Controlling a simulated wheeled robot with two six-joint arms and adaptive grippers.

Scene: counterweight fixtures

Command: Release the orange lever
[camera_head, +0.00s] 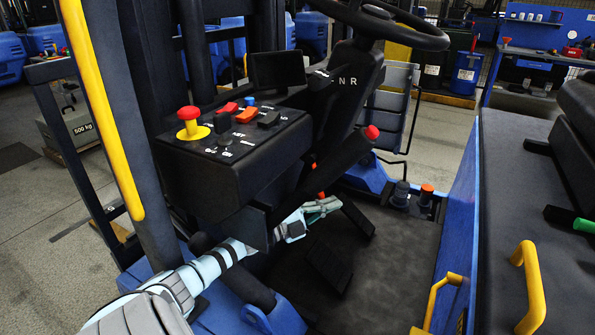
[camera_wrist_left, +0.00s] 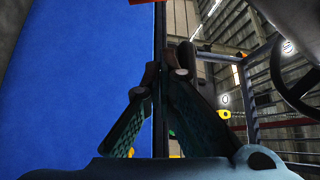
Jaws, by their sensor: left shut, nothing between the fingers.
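My left gripper (camera_head: 332,204) is shut and empty, low in the cab under the console and steering column. In the left wrist view its two fingers (camera_wrist_left: 162,72) meet at their tips. A small orange piece (camera_head: 319,195) shows right above the gripper in the head view; whether it is part of the orange lever, and whether it touches the gripper, I cannot tell. An orange-red piece (camera_wrist_left: 146,2) is cut off at the top of the left wrist view, beyond the fingertips. A black lever with a red-orange knob (camera_head: 371,132) stands above and right of the gripper. My right gripper is not in view.
The black console (camera_head: 235,160) carries a red mushroom button (camera_head: 188,115) and an orange rocker (camera_head: 247,115). The steering wheel (camera_head: 400,25) is above. The seat (camera_head: 535,200) is at right.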

